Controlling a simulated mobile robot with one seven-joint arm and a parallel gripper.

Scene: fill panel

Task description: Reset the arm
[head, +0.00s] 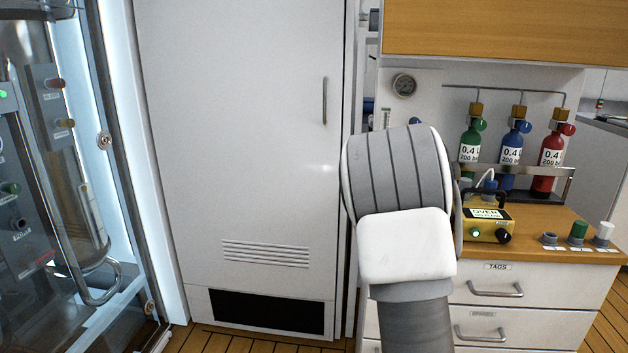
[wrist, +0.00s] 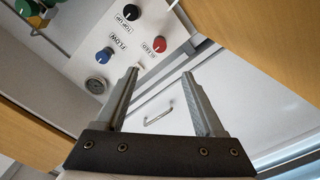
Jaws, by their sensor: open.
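My gripper (wrist: 157,105) is open in the wrist view, with its two grey fingers apart and nothing between them. Behind the fingers are a white panel (wrist: 175,42) with black, blue and red knobs, and a white cupboard front with a handle (wrist: 158,118). The fingers look apart from these, but the distance is hard to tell. In the head view my arm stands raised in front of the counter; the gripper itself is hidden there.
Green (head: 469,143), blue (head: 513,152) and red (head: 551,158) bottles stand in a rack on the wooden counter (head: 560,228). A yellow device (head: 484,228) sits in front. A tall white cabinet door (head: 240,150) is shut. A glass-fronted unit (head: 103,140) stands at the left.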

